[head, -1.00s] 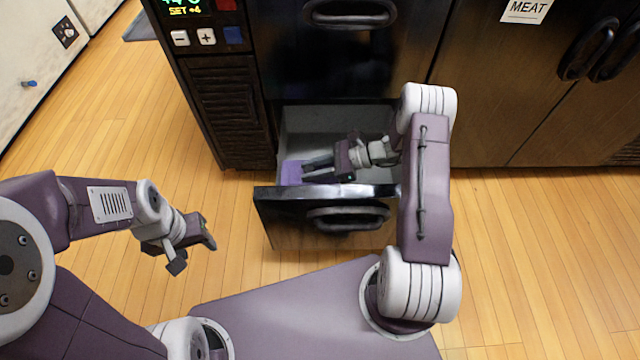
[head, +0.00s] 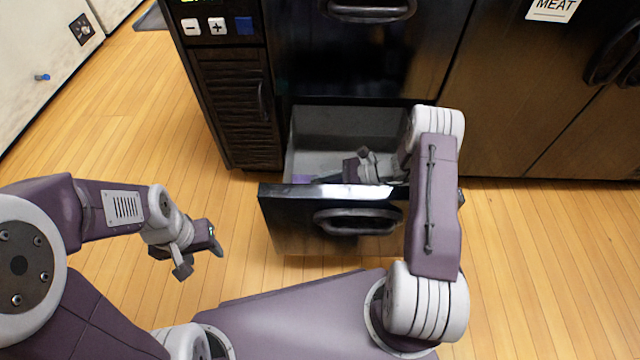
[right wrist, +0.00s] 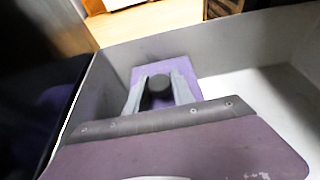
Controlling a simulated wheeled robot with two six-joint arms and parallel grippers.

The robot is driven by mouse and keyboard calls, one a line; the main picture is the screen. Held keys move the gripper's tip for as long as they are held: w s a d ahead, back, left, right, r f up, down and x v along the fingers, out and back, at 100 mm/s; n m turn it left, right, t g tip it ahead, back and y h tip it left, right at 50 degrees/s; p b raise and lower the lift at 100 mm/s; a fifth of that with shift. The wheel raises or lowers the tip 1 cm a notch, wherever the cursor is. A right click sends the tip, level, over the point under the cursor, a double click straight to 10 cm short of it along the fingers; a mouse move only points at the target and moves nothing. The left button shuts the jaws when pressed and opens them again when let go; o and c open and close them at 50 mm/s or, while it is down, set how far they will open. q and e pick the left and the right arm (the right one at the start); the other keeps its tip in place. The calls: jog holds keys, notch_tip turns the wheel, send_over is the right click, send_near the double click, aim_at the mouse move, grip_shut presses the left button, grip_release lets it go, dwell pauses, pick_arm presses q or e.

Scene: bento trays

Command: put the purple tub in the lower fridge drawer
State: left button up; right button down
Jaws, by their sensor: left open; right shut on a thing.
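The lower fridge drawer (head: 335,218) is pulled open, with a grey inside. The purple tub (head: 301,179) shows only as a small patch behind the drawer's front wall, at the left end inside. In the right wrist view the purple tub (right wrist: 183,66) is between and around the fingertips of my right gripper (right wrist: 158,88), which is shut on a dark round part of it. My right gripper reaches down into the drawer, and its fingers are hidden by the drawer front in the head view. My left gripper (head: 203,254) is open and empty, left of the drawer above the floor.
A closed upper drawer (head: 370,45) with a handle is above the open one. A cabinet door (head: 540,95) with a MEAT label stands at the right. A vented panel (head: 237,105) is at the left. The wooden floor in front is clear.

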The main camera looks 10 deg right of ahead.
jog(key=shift+f, duration=0.15)
jog(key=c, duration=1.1)
grip_release()
jog(key=shift+s+d+r+p, duration=0.1)
jog(key=shift+d+r+p, duration=0.2)
jog(key=shift+r+p, duration=0.25)
jog(key=shift+d+r+p, duration=0.25)
jog(key=shift+r+p, duration=0.05)
jog(key=shift+r, duration=0.3)
jog(key=p+v, duration=0.1)
jog(key=v, duration=0.2)
jog(key=p+v, duration=0.2)
jog(key=v, duration=0.2)
jog(key=p+v, duration=0.1)
jog(key=v, duration=0.2)
jog(key=shift+s+d+f, duration=0.2)
jog(key=shift+d+f, duration=0.1)
jog(key=shift+d, duration=0.1)
